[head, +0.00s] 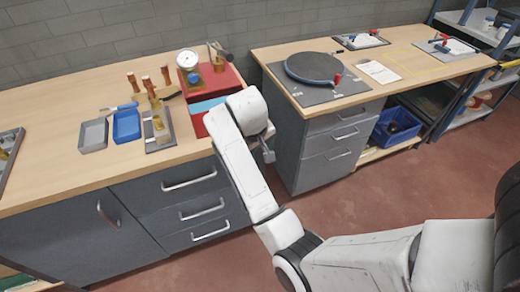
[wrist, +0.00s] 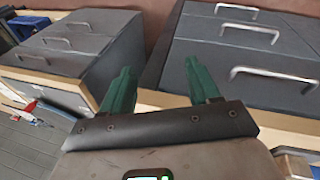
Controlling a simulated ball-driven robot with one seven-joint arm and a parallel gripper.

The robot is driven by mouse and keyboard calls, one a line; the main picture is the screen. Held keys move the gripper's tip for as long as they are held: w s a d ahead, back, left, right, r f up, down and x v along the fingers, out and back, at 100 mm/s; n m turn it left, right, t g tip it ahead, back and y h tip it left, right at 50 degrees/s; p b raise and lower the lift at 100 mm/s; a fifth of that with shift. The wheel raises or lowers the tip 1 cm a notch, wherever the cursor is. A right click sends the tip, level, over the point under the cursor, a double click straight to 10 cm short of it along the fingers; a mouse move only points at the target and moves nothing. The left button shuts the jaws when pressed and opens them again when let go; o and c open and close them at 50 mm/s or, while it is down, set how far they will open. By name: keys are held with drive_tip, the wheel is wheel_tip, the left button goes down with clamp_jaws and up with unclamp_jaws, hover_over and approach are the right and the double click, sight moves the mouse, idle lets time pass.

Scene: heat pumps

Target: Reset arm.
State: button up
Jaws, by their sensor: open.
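My white arm (head: 245,165) reaches up from the lower right of the head view, bent, in front of the gap between the two workbenches. My gripper (head: 268,153) shows only in small part there, beside the red box's right side and the bench edge. In the wrist view my gripper (wrist: 158,78) has two green fingers spread apart with nothing between them. Beyond the fingers are grey drawer fronts with metal handles (wrist: 250,27) and the gap between the cabinets.
The left bench (head: 60,180) carries a red box (head: 228,78), gauge (head: 188,62), blue tray (head: 126,126), grey tray (head: 93,135) and wooden-handled tools. The right bench (head: 420,65) holds a round dark plate (head: 315,67). A blue crate (head: 395,127) sits below. Red floor (head: 400,190) is open in front.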

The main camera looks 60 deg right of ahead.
idle(0.4)
drive_tip(key=s+a+f+n+y, duration=0.1)
drive_tip(key=s+a+f, duration=0.3)
drive_tip(key=s+a, duration=0.4)
drive_tip(key=s+a+f+n+y, duration=0.2)
drive_tip(key=s+a+f+n, duration=0.1)
drive_tip(key=s+a, duration=0.6)
drive_tip(key=s+f, duration=0.1)
drive_tip(key=s, duration=0.2)
drive_tip(key=shift+s+a+f+t, duration=0.2)
drive_tip(key=shift+s+t, duration=0.1)
drive_tip(key=shift+s, duration=0.1)
drive_tip(key=shift+c, duration=0.2)
